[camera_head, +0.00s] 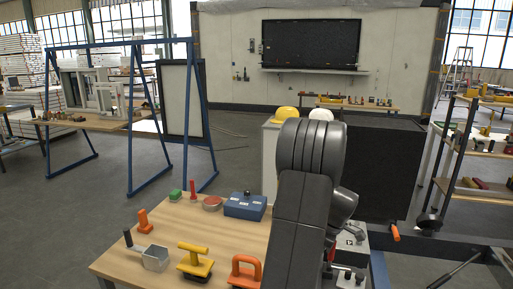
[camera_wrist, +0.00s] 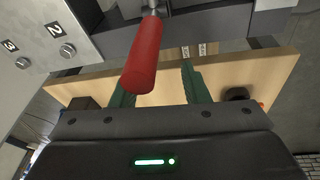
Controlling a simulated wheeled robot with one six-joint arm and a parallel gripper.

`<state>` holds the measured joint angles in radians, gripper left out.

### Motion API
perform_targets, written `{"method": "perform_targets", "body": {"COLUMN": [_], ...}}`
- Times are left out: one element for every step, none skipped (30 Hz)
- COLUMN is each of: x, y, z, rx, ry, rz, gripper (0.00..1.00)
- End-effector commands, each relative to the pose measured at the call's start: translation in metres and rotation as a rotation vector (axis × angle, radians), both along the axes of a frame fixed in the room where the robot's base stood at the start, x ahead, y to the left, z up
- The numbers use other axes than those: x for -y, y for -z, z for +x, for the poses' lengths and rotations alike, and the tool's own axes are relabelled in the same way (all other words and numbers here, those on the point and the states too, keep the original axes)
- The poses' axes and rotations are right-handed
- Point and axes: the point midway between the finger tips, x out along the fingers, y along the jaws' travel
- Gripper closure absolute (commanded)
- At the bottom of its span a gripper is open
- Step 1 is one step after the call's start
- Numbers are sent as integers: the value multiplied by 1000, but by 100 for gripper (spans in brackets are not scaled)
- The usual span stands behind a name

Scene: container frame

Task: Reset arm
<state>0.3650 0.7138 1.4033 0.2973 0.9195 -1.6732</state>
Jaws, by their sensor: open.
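My gripper (camera_wrist: 160,82) is open in the wrist view, with its two green fingers apart. A red cylindrical handle (camera_wrist: 146,58) on a metal rod shows between and in front of the fingers; I cannot tell whether it touches them. In the head view my dark arm (camera_head: 300,215) rises over the right side of the workbench, and my gripper is hidden. A bit of red shows just right of my arm, beside a grey panel with knobs (camera_head: 352,240).
A wooden workbench (camera_head: 215,228) holds a blue box (camera_head: 245,206), a yellow-handled tool (camera_head: 195,262), an orange-handled tool (camera_head: 245,272) and smaller items. A black cabinet (camera_head: 385,165) stands behind my arm.

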Motion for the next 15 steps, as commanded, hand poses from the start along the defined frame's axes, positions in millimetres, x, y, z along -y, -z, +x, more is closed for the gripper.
{"method": "perform_targets", "body": {"x": [-4, -6, -7, -8, -9, -11, -12, -12, -14, -15, -16, -17, -18, -19, -20], "y": [0, 1, 3, 4, 5, 6, 7, 9, 10, 11, 11, 12, 14, 16, 17], "z": [1, 1, 2, 2, 2, 3, 3, 3, 3, 4, 4, 5, 5, 5, 5], "rx": [-7, -12, -19, -24, -29, -32, -36, -42, -49, -52, -55, -58, -63, -68, -74], "ry": [-5, -6, -6, -4, -5, -7, -5, -5, -5, -6, -4, -5, -5, -5, -5], "rz": [-27, -44, -65, -80, -96, -117, -132, -145, -164, -180, -194, -213, -227, -241, -259], "gripper": [59, 59, 59, 59, 59, 59, 59, 59, 59, 59, 59, 59, 59, 59, 59]}}
